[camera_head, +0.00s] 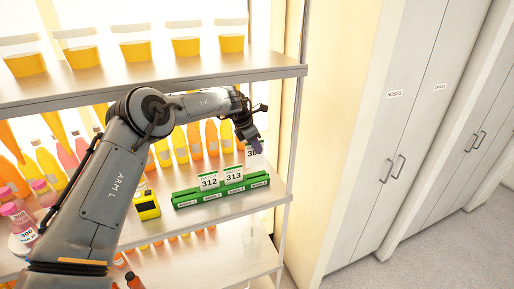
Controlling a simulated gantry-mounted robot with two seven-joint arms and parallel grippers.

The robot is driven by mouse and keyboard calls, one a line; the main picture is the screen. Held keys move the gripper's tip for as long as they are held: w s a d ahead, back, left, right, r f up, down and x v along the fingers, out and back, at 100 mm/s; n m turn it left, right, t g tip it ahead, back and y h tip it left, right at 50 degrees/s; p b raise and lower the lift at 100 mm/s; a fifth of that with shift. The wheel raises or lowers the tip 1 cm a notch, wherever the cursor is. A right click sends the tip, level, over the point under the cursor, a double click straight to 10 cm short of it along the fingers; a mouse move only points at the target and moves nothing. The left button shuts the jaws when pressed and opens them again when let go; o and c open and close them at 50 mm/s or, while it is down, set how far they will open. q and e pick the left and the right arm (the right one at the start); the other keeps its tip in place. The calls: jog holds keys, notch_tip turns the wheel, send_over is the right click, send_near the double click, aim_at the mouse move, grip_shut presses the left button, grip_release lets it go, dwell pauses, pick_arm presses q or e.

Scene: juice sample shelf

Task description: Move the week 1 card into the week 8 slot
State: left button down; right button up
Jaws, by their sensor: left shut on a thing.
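My left gripper (255,143) is shut on a white card (254,156), held above the right end of the green card rack (221,195). The card's number starts with 30; the rest is hard to read. The rack has several slots with small white labels along its front, too small to read surely. Two white cards stand in it, card 312 (209,181) and card 313 (234,174), near its middle. I cannot tell whether the held card touches the rack. My right gripper is not in view.
A yellow device (147,206) stands left of the rack on the same shelf (222,213). Bottles of orange and yellow juice (195,141) line the back. An upper shelf (150,82) with tubs lies above my arm. Grey cabinets (400,130) stand at right.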

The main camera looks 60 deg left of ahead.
aim_at(258, 156)
pick_arm(q)
jog(key=shift+w+a+f+b, duration=0.1)
jog(key=shift+w+f+b, duration=0.15)
jog(key=shift+f+b, duration=0.75)
jog(key=shift+w+a+f+b, duration=0.1)
jog(key=shift+w+f+b, duration=0.15)
jog(key=shift+f, duration=1.3)
jog(key=shift+b, duration=0.4)
jog(key=shift+f+b, duration=0.8)
jog(key=shift+f, duration=0.1)
jog(key=shift+f, duration=0.25)
jog(key=shift+b, duration=0.45)
